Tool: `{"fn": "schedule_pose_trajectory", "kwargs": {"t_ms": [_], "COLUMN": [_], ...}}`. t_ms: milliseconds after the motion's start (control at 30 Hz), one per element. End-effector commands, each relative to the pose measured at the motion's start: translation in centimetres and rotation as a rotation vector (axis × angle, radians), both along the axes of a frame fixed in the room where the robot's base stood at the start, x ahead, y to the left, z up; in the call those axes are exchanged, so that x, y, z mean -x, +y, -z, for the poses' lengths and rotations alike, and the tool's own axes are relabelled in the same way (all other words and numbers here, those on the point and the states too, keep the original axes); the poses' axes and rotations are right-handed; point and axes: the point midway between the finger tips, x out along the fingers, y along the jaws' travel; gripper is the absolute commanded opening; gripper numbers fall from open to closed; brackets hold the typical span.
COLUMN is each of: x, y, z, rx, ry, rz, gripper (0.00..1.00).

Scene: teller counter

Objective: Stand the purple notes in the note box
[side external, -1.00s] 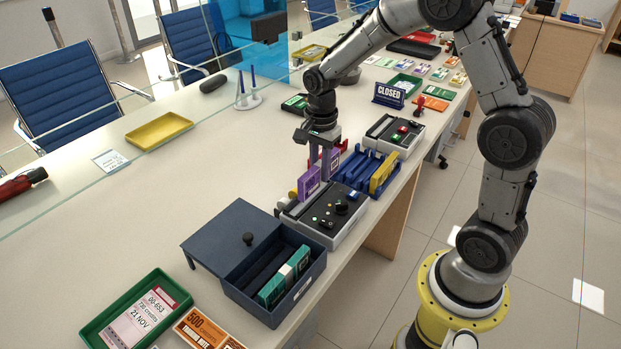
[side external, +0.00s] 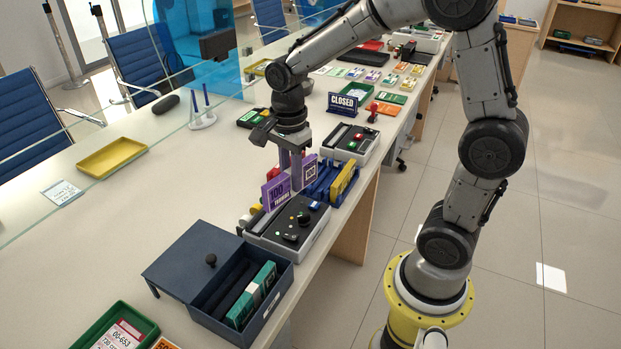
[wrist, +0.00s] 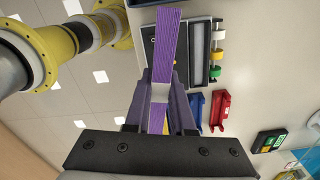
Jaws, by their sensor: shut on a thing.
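My gripper (side external: 296,174) is shut on the purple notes (side external: 275,193), a banded upright bundle. It holds them above the counter, beside the grey machine with knobs. In the wrist view the purple notes (wrist: 166,45) stand between the purple-grey fingers (wrist: 158,95), with a pale band around their middle. The note box (side external: 277,308) is dark blue-grey, with its lid (side external: 190,262) open to the left. Teal notes (side external: 250,296) stand in its right part, and dark slots show beside them.
The grey machine (side external: 300,225) stands between the notes and the box. A blue rack with yellow notes (side external: 345,180) is just right of my gripper. A green tray (side external: 90,335) lies in front of the box. Bare counter (side external: 120,215) lies to the left.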

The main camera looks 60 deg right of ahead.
Motion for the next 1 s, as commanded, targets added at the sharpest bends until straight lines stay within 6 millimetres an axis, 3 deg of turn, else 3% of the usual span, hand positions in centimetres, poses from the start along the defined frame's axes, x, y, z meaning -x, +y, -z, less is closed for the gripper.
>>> {"fn": "schedule_pose_trajectory", "kwargs": {"t_ms": [33,200,400,500,700,1000], "x": [-1.4,-4.8,-6.1,-5.8,-5.1,-5.0], "y": [1.5,7.1,13.9,16.1,17.9,17.9], "z": [0.3,1.7,4.0,4.9,5.9,8.0], "rx": [0.0,0.0,0.001,0.001,0.0,0.001], "ry": [0.002,0.003,0.002,0.002,0.001,0.002], "rz": [-0.001,-0.018,-0.122,-0.179,-0.229,-0.232], "gripper": [0.0,0.0,0.0,0.0,0.0,0.0]}}
